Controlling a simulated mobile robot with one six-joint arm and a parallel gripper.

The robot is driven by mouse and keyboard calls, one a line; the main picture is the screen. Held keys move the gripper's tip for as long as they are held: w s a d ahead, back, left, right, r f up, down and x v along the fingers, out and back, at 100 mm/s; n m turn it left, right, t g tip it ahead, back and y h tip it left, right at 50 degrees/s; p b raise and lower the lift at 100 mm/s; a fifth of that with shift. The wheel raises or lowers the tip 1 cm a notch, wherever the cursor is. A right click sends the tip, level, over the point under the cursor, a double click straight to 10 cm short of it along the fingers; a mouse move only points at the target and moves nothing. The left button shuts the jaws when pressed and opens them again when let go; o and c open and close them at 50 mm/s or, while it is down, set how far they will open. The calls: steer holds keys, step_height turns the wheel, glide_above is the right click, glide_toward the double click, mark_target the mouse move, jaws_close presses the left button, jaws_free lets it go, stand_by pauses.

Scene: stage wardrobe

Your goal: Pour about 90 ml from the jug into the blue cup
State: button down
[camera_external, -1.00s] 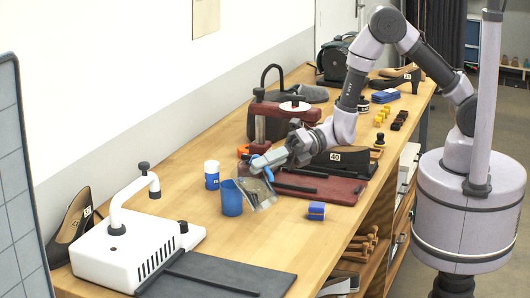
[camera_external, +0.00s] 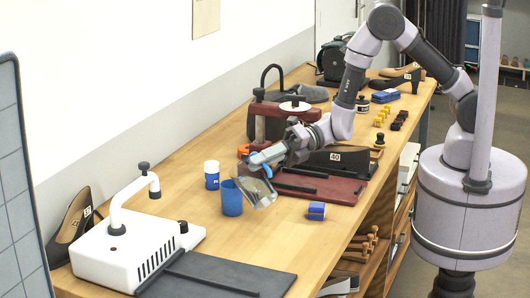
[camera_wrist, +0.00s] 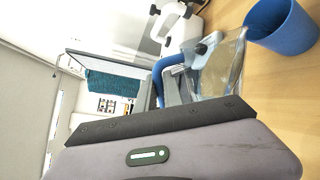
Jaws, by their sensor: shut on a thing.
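The clear jug (camera_external: 257,192) with a blue handle is tilted toward the blue cup (camera_external: 231,198), its lip close to the cup's rim. My gripper (camera_external: 265,165) is shut on the jug's handle and holds it above the bench. In the wrist view the jug (camera_wrist: 218,68) lies on its side with its opening toward the cup (camera_wrist: 284,27), and some brownish liquid shows in it. The cup stands upright on the bench. I cannot see a stream or the level inside the cup.
A white-and-blue container (camera_external: 212,175) stands just behind the cup. A white machine (camera_external: 130,240) with a black plate is at the front left. The bench around the cup's front is clear.

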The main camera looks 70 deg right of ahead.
mark_target(270, 192)
steer(key=shift+w+d+r+m+p, duration=0.2)
steer(key=shift+w+r+m+p, duration=0.25)
steer(key=shift+p, duration=0.35)
stand_by(0.4)
steer(key=shift+s, duration=0.1)
steer(key=f+n+b, duration=0.1)
steer(key=b, duration=0.2)
steer(key=s+a+f+n+b, duration=0.1)
steer(key=f+b, duration=0.1)
steer(key=s+f+n+b, duration=0.1)
steer(key=f+b, duration=0.1)
steer(key=b, duration=0.1)
steer(key=shift+s+a+f+t+b, duration=0.2)
steer(key=shift+s+t+b, duration=0.05)
steer(key=shift+t+b, duration=0.1)
steer(key=shift+s+a+r+n, duration=0.15)
steer(key=shift+r+n, duration=0.2)
steer(key=shift+n, duration=0.1)
steer(key=shift+s+a+f+n+b, duration=0.25)
steer(key=shift+s+f+n+b, duration=0.35)
steer(key=shift+b, duration=0.65)
steer(key=shift+s+a+f+t+b, duration=0.15)
steer(key=shift+s+a+t+b, duration=0.1)
steer(key=shift+s+b, duration=0.1)
